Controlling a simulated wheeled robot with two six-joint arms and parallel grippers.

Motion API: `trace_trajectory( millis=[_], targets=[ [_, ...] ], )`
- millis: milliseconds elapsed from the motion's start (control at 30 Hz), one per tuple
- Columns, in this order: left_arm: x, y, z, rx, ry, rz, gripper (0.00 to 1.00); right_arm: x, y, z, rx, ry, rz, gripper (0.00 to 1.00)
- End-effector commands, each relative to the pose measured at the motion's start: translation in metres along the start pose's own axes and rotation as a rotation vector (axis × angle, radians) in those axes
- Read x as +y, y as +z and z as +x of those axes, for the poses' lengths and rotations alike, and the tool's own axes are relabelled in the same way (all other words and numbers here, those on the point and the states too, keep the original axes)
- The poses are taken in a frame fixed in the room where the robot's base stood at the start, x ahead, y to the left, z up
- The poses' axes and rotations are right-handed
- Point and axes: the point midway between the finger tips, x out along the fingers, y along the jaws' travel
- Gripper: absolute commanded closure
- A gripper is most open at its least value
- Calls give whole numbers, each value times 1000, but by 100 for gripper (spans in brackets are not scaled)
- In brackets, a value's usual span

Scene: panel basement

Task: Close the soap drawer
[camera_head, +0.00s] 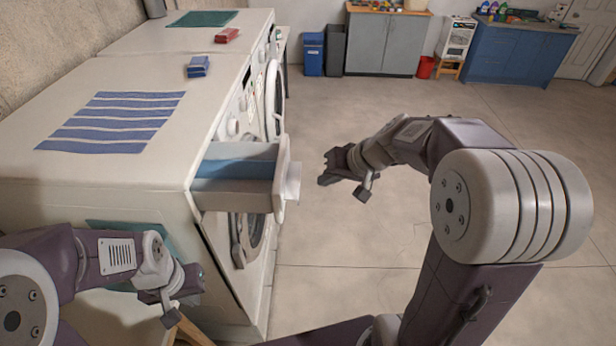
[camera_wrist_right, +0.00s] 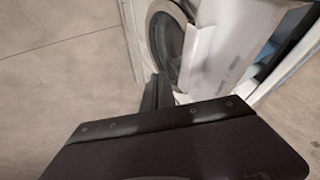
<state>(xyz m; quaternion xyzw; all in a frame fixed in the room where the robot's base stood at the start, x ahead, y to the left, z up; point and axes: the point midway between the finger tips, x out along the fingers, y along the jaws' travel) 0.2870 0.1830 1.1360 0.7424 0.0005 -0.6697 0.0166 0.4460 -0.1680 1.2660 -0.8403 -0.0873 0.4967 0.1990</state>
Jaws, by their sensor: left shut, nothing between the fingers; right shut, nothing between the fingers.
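The soap drawer (camera_head: 238,178) sticks out, open, from the top front of the nearest white washing machine (camera_head: 212,130). Its inside is blue and its thick front panel (camera_head: 287,180) faces right. My right gripper (camera_head: 324,181) is shut and empty, a short way right of the drawer front and apart from it. In the right wrist view, a dark finger of my right gripper (camera_wrist_right: 158,92) shows before a pale panel (camera_wrist_right: 220,45) and a round machine door (camera_wrist_right: 168,45). My left gripper (camera_head: 186,299) is shut and empty, low at the left, in front of the machine's near side.
A striped cloth (camera_head: 112,122), a blue box (camera_head: 198,66) and a red box (camera_head: 228,35) lie on the machine tops. A second washer (camera_head: 185,40) stands behind. Bins, a grey cabinet (camera_head: 385,45) and a blue cabinet (camera_head: 520,55) line the back. The floor right of the drawer is clear.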

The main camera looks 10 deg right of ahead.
Motion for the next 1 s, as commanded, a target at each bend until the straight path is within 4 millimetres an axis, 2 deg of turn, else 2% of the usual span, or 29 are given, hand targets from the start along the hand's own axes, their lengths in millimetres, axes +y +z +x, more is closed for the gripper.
trace_trajectory(
  millis=[33,100,300,767,867,1000],
  targets=[
    [0,0,-2,0,0,0,100,0,2,10,-7,0,2,100],
    [0,-1,-13,0,0,0,100,-13,-1,13,-6,-1,-3,100],
    [1,-2,-23,0,0,0,100,-32,0,26,-3,0,0,100],
    [1,-2,-23,0,0,0,100,-36,0,30,-1,1,0,100],
    [1,-2,-24,0,0,0,100,-43,1,33,-2,-1,-3,100],
    [1,-3,-29,0,0,0,100,-66,1,44,-4,-1,-5,100]
  ],
)
